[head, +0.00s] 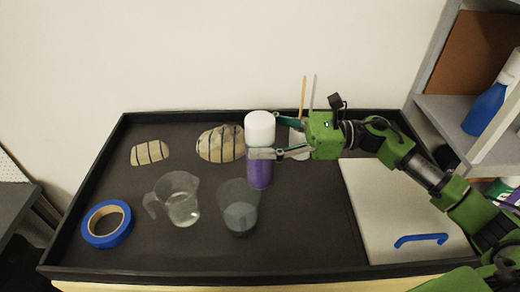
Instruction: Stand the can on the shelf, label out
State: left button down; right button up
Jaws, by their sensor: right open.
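No label side can be made out. A grey shelf unit (455,112) stands at the right edge, with a blue and white bottle (487,107) on it. My left gripper is not in view.
A clear jug (181,207) and a clear cup (239,216) stand in front of the can. Two striped stones (220,144) (150,153) and blue tape (107,224) lie leftward. A white container with sticks (301,146) is behind my gripper. A blue-handled white panel (385,205) lies right.

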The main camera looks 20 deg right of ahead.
jog(key=c, duration=1.7)
grip_shut()
jog(key=shift+r, duration=0.15)
